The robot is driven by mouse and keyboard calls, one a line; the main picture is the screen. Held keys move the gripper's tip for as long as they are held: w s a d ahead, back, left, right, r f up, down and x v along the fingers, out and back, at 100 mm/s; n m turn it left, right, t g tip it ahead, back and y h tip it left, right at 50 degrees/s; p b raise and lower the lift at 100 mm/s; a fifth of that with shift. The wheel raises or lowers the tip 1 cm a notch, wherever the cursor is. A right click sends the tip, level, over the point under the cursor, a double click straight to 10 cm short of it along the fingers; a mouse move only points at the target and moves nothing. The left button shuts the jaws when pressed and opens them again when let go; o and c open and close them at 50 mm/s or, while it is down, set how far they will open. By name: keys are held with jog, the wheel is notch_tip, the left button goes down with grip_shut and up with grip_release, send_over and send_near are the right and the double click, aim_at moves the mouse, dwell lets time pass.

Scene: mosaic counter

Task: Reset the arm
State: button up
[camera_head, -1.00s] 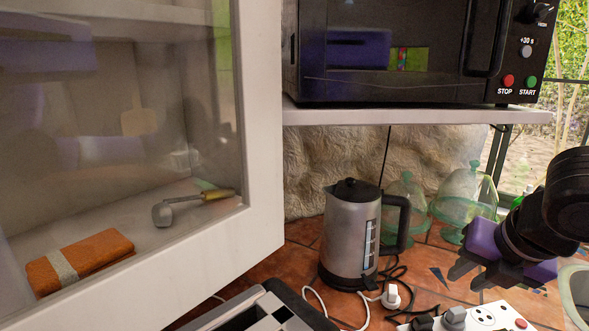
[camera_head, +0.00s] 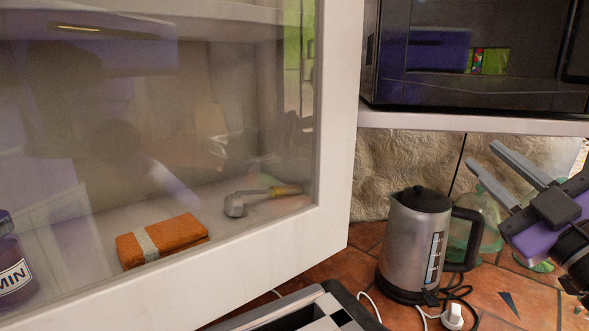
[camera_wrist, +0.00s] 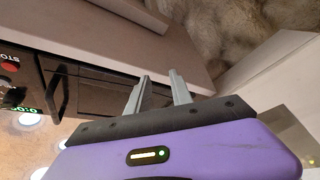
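My gripper (camera_head: 483,154) is at the right of the head view, raised in front of the kettle's right side and the wall, pointing up and left. Its two grey fingers stand apart with nothing between them. In the wrist view the fingers (camera_wrist: 158,76) also show a gap and hold nothing. Beyond them are a pale shelf edge (camera_wrist: 150,50) and the rough stone wall (camera_wrist: 240,30). Part of my arm is cut off by the right edge of the head view.
A glass-fronted cabinet (camera_head: 335,130) fills the left, with an orange bundle (camera_head: 178,240) and a ladle (camera_head: 235,205) behind the glass. A steel kettle (camera_head: 408,245) stands on the tiled counter (camera_head: 500,285). A microwave (camera_head: 470,85) sits on the shelf (camera_head: 470,124) above.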

jog(key=s+f+m+h, duration=1.1)
jog(key=s+f+m, duration=0.1)
jog(key=f+m, duration=0.5)
jog(key=s+a+f+n+g+y, duration=0.2)
jog(key=s+a+f+g+y, duration=0.1)
jog(key=s+f, duration=0.7)
jog(key=s+a+f+n+g+y, duration=0.3)
jog(key=s+a+f, duration=0.2)
jog(key=s+f, duration=0.6)
jog(key=s, duration=0.5)
jog(key=shift+s+n+g, duration=0.2)
jog(key=shift+n+g, duration=0.1)
jog(key=shift+f, duration=0.1)
